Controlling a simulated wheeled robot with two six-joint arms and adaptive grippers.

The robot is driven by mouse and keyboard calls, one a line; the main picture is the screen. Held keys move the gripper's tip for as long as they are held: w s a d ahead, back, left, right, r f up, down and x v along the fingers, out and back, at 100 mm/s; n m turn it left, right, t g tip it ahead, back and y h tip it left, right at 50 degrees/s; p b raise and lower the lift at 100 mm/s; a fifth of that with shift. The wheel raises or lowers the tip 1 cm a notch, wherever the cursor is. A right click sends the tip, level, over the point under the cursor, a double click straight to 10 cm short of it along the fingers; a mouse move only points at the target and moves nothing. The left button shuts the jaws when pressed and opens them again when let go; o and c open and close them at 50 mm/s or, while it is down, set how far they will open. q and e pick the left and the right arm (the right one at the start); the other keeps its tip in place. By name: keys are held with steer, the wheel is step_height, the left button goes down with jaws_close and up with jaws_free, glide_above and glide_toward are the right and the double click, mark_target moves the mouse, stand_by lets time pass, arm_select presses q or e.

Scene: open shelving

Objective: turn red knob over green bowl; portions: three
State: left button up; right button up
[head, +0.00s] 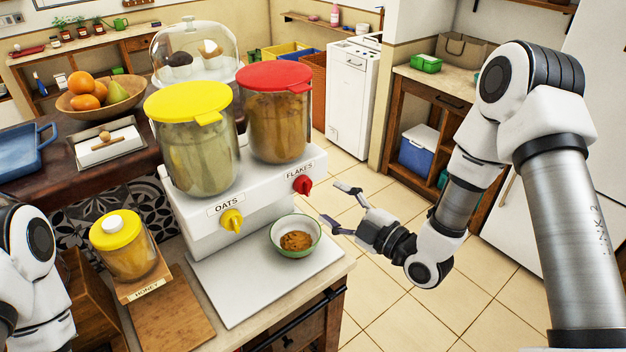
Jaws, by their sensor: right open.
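The white dispenser (262,199) stands on the counter with two clear canisters. The red-lidded canister (275,125) sits above the FLAKES label and the red knob (302,185). The yellow-lidded canister (195,158) sits above the OATS label and the yellow knob (231,220). The green-rimmed bowl (296,250) stands on the white board below the red knob and holds some brown flakes. My right gripper (339,207) is open and empty, to the right of the red knob and apart from it. My left arm shows at the left edge; its gripper is out of view.
A honey jar (124,247) with a yellow lid stands on a wooden stand left of the dispenser. A glass dome (194,52) and a fruit bowl (100,101) stand behind. Open floor (400,309) lies right of the counter.

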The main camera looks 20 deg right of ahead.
mark_target(309, 189)
steer(key=p+x, duration=0.2)
steer(key=x, duration=0.4)
steer(key=shift+w+a+r, duration=0.1)
steer(key=shift+a+r, duration=0.05)
steer(key=shift+a, duration=0.2)
steer(key=shift+w, duration=0.25)
steer(key=c, duration=1.2)
